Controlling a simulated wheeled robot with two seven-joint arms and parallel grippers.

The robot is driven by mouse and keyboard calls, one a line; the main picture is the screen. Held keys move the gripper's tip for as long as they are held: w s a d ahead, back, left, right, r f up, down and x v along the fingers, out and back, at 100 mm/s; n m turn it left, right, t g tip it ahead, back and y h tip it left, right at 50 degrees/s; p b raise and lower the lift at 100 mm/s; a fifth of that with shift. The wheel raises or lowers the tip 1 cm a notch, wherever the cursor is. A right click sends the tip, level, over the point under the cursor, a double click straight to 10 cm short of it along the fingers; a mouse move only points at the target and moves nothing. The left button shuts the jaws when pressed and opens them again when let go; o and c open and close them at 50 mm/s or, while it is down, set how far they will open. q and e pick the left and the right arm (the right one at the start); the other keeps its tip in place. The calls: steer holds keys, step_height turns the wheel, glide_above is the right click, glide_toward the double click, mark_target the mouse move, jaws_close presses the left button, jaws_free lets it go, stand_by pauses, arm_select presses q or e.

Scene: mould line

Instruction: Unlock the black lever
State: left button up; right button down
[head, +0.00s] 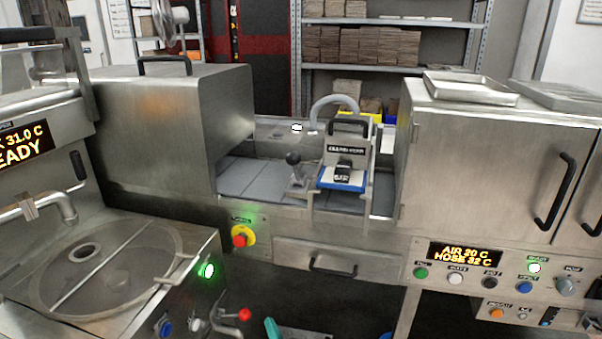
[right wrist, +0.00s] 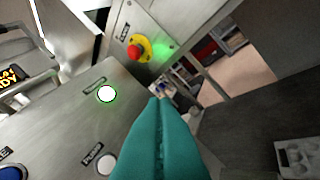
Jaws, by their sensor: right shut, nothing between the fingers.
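The station has a black-handled clamp plate (head: 348,128) above a blue-and-white mould (head: 342,179) with a small black block on top. I cannot tell whether the lever is locked. My right gripper, with teal fingers (head: 271,328), is low at the bottom edge of the head view, well below and in front of the lever. In the right wrist view its fingers (right wrist: 159,105) are shut together and empty. My left gripper is out of view.
A red emergency stop (head: 240,236) on a yellow plate and a drawer (head: 330,258) lie below the line. A steel kettle (head: 105,268) is at left, with a red-knobbed valve (head: 244,314) near my right gripper. A cabinet (head: 490,165) stands at right.

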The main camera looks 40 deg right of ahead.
mark_target(296, 168)
steer(key=s+d+r+m+h, duration=0.1)
steer(key=d+r+m+h, duration=0.2)
steer(key=r, duration=0.6)
steer(key=s+d+r+m+t+h, duration=0.1)
steer(key=d+r+m+h, duration=0.2)
steer(key=r, duration=0.6)
steer(key=s+d+r+m+t+h, duration=0.1)
steer(key=s+d+r+m+h, duration=0.1)
steer(key=r+m+h, duration=0.4)
step_height(296, 168, up, 4)
steer(key=shift+d+f+m+p, duration=0.15)
steer(key=shift+d+m+p, duration=0.15)
steer(key=shift+d+m, duration=0.15)
steer(key=w+a+p+x, duration=0.1)
steer(key=p+x, duration=0.4)
steer(key=x, duration=0.7)
steer(key=shift+w+a+r, duration=0.3)
steer(key=shift+w+a, duration=0.15)
steer(key=shift+w, duration=0.05)
